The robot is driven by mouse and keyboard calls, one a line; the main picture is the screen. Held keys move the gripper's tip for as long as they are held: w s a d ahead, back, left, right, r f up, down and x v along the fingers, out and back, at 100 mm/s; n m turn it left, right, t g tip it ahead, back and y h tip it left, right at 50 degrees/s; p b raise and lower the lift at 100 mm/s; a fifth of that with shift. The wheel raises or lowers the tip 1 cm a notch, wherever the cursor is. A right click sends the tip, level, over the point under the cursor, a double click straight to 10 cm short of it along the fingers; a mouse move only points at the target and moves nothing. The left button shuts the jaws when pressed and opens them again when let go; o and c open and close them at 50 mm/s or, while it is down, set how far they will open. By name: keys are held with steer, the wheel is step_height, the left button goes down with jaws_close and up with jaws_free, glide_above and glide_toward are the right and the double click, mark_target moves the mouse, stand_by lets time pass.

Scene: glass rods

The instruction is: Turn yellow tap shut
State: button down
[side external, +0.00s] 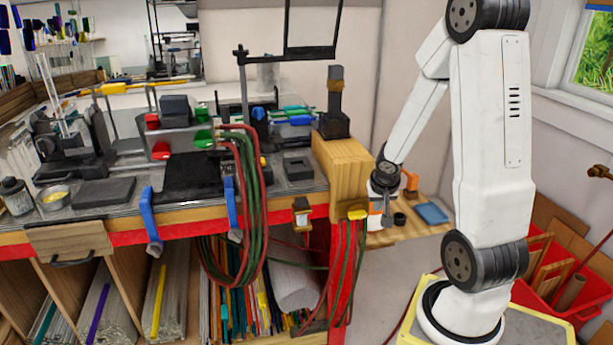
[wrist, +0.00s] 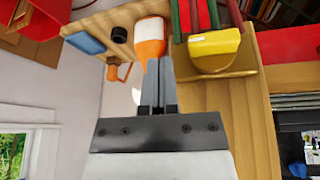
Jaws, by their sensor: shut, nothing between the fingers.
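The yellow tap (side external: 357,213) sits at the right end of the bench, below the wooden block, with red and green hoses hanging under it. In the wrist view the yellow tap (wrist: 214,43) is right of my fingers, with the hoses running from it toward the top edge. My gripper (wrist: 158,62) is shut and empty, its fingers side by side. It is apart from the tap, with a gap between them in the wrist view. In the side view my gripper (side external: 387,214) hangs just right of the tap. Whether the tap's handle is open or closed is not clear.
An orange and white bottle (wrist: 151,38) shows just beyond my fingertips. A low shelf carries a blue box (side external: 431,213) and a small black cup (side external: 399,219). The wooden block (side external: 343,170) stands close left of my wrist. A burner (side external: 180,135) stands on the bench.

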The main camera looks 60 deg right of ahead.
steer(key=s+d+r, duration=0.2)
steer(key=s+r, duration=0.2)
steer(key=s, duration=0.2)
steer(key=shift+s+d, duration=0.15)
steer(key=shift+d, duration=0.05)
stand_by(0.8)
steer(key=w+a+n+y, duration=0.1)
steer(key=w+a+n, duration=0.2)
steer(key=a, duration=0.6)
steer(key=w+a+f+n+y, duration=0.1)
steer(key=w+a+n, duration=0.3)
steer(key=a, duration=0.6)
steer(key=w+a+n+y, duration=0.2)
steer(key=w+a+n, duration=0.2)
steer(key=a, duration=0.5)
steer(key=shift+a+f+t, duration=0.25)
steer(key=shift+a+t, duration=0.05)
steer(key=shift+a, duration=0.1)
